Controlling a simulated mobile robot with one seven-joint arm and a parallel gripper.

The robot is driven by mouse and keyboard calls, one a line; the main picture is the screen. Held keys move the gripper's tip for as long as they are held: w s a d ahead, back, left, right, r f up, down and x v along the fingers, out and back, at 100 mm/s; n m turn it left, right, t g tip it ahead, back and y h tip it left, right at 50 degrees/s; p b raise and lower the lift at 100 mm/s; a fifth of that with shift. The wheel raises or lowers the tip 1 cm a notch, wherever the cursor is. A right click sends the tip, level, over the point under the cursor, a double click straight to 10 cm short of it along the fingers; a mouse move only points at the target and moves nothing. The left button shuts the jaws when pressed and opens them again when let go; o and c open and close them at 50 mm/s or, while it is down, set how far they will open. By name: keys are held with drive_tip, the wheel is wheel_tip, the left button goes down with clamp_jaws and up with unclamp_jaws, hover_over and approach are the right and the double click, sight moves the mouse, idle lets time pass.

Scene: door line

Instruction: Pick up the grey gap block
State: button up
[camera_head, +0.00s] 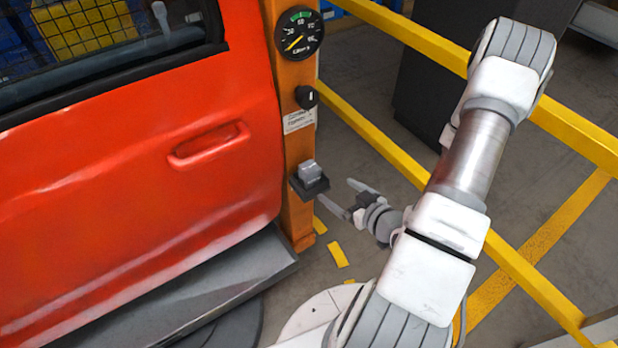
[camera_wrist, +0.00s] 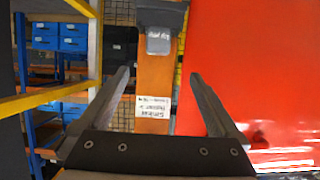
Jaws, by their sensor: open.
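The grey gap block (camera_head: 310,172) sits on a small dark holder (camera_head: 311,189) that sticks out from the orange post (camera_head: 297,215). In the wrist view, which looks upside down, the block (camera_wrist: 159,43) shows lettering and lies against the dark holder (camera_wrist: 162,15). My gripper (camera_head: 335,190) is open and empty, just right of the holder in the head view. In the wrist view my gripper (camera_wrist: 158,74) has its two fingers spread, with the post between them and the block beyond the tips, near the top. No contact with the block shows.
A red door (camera_head: 130,190) with a handle stands left of the post. The post carries a gauge (camera_head: 299,33), a black knob (camera_head: 306,97) and a label (camera_head: 299,121). Yellow rails (camera_head: 375,135) run behind my arm. Blue bins (camera_wrist: 72,36) sit on shelving.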

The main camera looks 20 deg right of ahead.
sight(314, 171)
drive_tip(key=b+x, duration=0.9)
drive_tip(key=x, duration=0.1)
drive_tip(key=shift+w+f, duration=0.15)
drive_tip(key=shift+f, duration=0.05)
drive_tip(key=x, duration=0.1)
drive_tip(key=b+x, duration=0.1)
drive_tip(key=x, duration=0.1)
drive_tip(key=b+x, duration=0.1)
drive_tip(key=x, duration=0.1)
drive_tip(key=shift+w+d+r, duration=0.2)
drive_tip(key=shift+w+r, duration=0.05)
clamp_jaws()
